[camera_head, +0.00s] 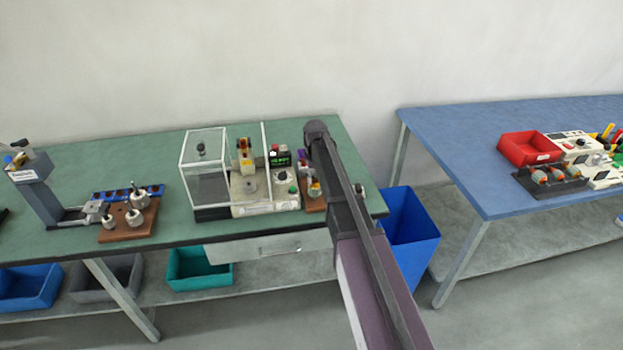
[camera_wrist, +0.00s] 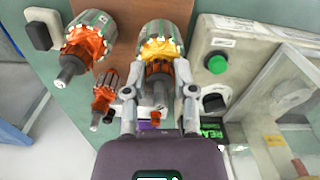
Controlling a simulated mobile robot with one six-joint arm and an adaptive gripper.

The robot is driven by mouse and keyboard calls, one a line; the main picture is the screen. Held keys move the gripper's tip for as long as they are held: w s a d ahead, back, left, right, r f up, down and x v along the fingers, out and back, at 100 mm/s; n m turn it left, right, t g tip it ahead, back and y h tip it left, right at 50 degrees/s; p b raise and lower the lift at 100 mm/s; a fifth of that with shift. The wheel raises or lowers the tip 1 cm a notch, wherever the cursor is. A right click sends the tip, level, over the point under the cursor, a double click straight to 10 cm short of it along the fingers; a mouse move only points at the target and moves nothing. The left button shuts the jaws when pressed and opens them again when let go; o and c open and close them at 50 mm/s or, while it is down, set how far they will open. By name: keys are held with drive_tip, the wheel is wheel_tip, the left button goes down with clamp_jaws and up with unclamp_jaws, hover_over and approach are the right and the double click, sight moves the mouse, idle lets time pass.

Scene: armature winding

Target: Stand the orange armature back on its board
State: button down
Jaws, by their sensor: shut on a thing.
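In the wrist view my gripper (camera_wrist: 160,95) is shut around the shaft end of an armature with a bright yellow-orange winding (camera_wrist: 159,48). Its shaft points toward the camera, and its grey core is at the far end. The brown board (camera_wrist: 124,32) lies behind it; I cannot tell whether the armature touches it. A larger armature with a copper winding (camera_wrist: 88,42) and a smaller one (camera_wrist: 104,97) are on the left. In the head view the board (camera_head: 314,208) is at the right end of the green table, partly hidden by my arm, which also hides most of my gripper.
A control box with a green button (camera_wrist: 217,64) stands close to the right of the held armature. A clear-walled enclosure (camera_head: 205,168) is further left on the green table (camera_head: 90,165). Another brown board (camera_head: 128,232) carries several grey armatures. A blue bin (camera_head: 410,228) stands beside the table.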

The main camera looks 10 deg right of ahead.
drive_tip(key=shift+f+b, duration=0.65)
drive_tip(key=shift+f, duration=0.1)
idle(0.5)
drive_tip(key=shift+c, duration=1.8)
unclamp_jaws()
drive_tip(key=shift+r, duration=0.1)
drive_tip(key=shift+r+p, duration=2.2)
drive_tip(key=shift+p, duration=0.05)
drive_tip(key=shift+s, duration=0.1)
drive_tip(key=s+a+m, duration=0.1)
drive_tip(key=s, duration=2.8)
drive_tip(key=shift+m, duration=0.4)
